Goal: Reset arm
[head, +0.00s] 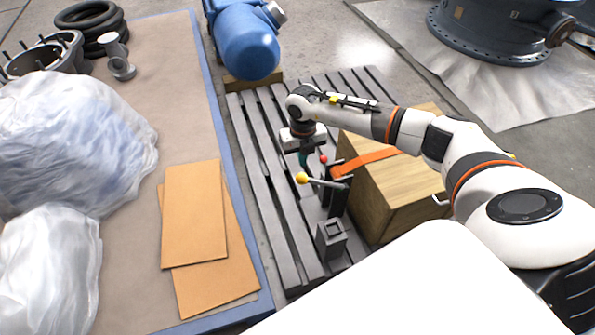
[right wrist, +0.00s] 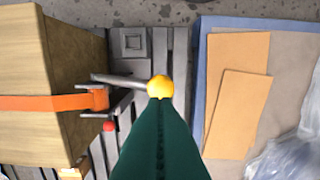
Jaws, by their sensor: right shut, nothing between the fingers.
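My right arm reaches in from the right in the head view. Its right gripper (head: 304,162) points down over the slatted grey pallet, beside the valve stand. In the right wrist view its green fingers (right wrist: 160,108) are together, with nothing between them. A grey lever with a yellow ball knob (head: 302,178) sticks out from the dark valve stand (head: 335,200). In the right wrist view the yellow knob (right wrist: 160,87) shows at the fingertips; I cannot tell whether they touch. A red knob (head: 323,159) is close by and also shows in the right wrist view (right wrist: 109,126). My left gripper is out of view.
A wooden block (head: 395,190) with an orange strap (head: 365,162) stands right of the valve. A blue rounded machine (head: 248,45) is behind the pallet (head: 262,185). Cardboard sheets (head: 195,215) and plastic-wrapped bundles (head: 70,140) lie on the left mat.

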